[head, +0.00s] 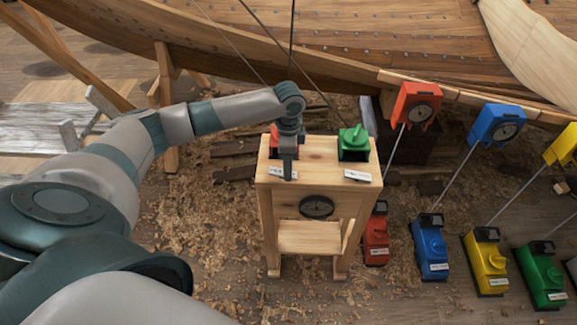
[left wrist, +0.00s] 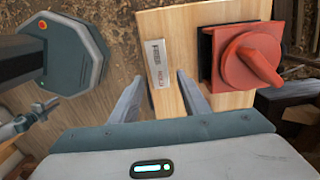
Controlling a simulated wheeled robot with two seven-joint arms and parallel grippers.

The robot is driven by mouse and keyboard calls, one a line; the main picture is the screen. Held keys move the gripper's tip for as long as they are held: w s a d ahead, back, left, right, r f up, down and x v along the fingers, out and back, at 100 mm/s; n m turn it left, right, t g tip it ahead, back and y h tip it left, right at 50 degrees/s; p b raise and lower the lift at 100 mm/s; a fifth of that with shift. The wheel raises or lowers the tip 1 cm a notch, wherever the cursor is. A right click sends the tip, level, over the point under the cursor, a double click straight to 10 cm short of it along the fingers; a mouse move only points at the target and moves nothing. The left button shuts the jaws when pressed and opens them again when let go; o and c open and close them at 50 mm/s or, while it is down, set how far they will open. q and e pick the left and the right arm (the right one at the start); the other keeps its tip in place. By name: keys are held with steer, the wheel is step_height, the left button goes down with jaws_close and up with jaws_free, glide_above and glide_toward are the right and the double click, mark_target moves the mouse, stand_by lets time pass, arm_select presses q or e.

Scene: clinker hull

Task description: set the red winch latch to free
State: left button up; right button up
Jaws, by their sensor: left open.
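A red latch (left wrist: 250,58) with a raised turning handle is mounted on the wooden stand top (head: 318,150). In the left wrist view its handle slants toward the lower right. In the head view the red latch (head: 273,138) is mostly hidden behind my left gripper (head: 287,168). A white label (left wrist: 159,64) lies beside the latch; its small print is hard to read. My left gripper, also seen in the left wrist view (left wrist: 160,84), is open and empty, its fingers beside the latch near the label. My right gripper is not in view.
A green latch (head: 354,142) with its own label (head: 358,175) is on the same stand top, to the right. Right of the stand are red, blue, yellow and green winch units (head: 430,248) on the floor, with rods up to coloured gauges (head: 497,125). The hull (head: 330,60) rises behind.

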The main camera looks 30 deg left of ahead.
arm_select(q)
steer(key=shift+f, duration=1)
steer(key=shift+c, duration=0.7)
steer(key=c, duration=0.9)
